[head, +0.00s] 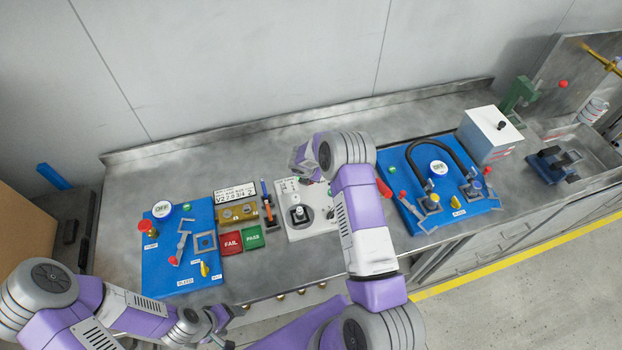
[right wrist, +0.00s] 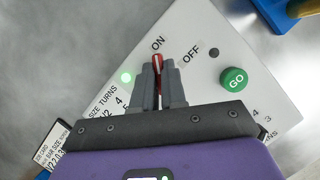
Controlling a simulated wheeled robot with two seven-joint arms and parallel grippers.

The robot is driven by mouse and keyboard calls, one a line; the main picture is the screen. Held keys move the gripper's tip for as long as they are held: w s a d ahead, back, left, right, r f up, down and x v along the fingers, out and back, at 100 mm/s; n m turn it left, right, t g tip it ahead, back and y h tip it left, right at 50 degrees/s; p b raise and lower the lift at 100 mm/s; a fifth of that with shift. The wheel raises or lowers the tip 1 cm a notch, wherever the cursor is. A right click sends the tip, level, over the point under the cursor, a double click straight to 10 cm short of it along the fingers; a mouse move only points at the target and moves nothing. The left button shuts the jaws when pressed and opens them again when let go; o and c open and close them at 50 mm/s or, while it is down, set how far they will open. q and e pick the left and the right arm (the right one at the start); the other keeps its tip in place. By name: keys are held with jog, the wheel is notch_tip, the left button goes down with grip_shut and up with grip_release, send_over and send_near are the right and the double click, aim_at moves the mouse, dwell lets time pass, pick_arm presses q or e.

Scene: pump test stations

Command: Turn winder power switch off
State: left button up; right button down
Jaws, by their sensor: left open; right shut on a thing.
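The winder panel (head: 325,217) is a white plate at the middle of the bench, partly hidden by my right arm. In the right wrist view, the power switch (right wrist: 158,64) is a small red lever, with the word ON just above its tip and OFF to its right. A green lamp (right wrist: 127,77) glows on the ON side, and a lamp (right wrist: 213,52) by OFF is dark. My right gripper (right wrist: 159,82) is shut on the lever. My left gripper (head: 222,322) is open and empty in front of the bench, low in the head view.
A green GO button (right wrist: 234,80) is close to the right of my right gripper. Red FAIL (head: 231,242) and green PASS (head: 253,238) plates lie left of the panel. Blue boards with fittings stand at left (head: 160,275) and right (head: 470,208). Bare bench lies behind.

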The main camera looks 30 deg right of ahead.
jog(key=m+b, duration=0.1)
jog(key=m+g+b, duration=0.1)
jog(key=m+b, duration=0.2)
jog(key=m, duration=0.1)
jog(key=shift+w+a+f+g+h+b, duration=0.1)
jog(key=shift+a+f+g+h+b, duration=0.05)
jog(key=shift+f+g+h+b, duration=0.2)
jog(key=m+g+b, duration=0.1)
jog(key=m+b, duration=0.1)
jog(key=m, duration=0.1)
jog(key=shift+g, duration=0.25)
jog(key=shift+m+g+b, duration=0.3)
jog(key=shift+m+b, duration=0.35)
jog(key=shift+m, duration=0.45)
jog(key=shift+a, duration=0.1)
jog(key=c, duration=1.3)
grip_release()
jog(key=shift+o, duration=0.6)
jog(key=shift+w+r, duration=0.15)
jog(key=shift+r, duration=0.1)
jog(key=v, duration=0.7)
jog(key=shift+r, duration=0.15)
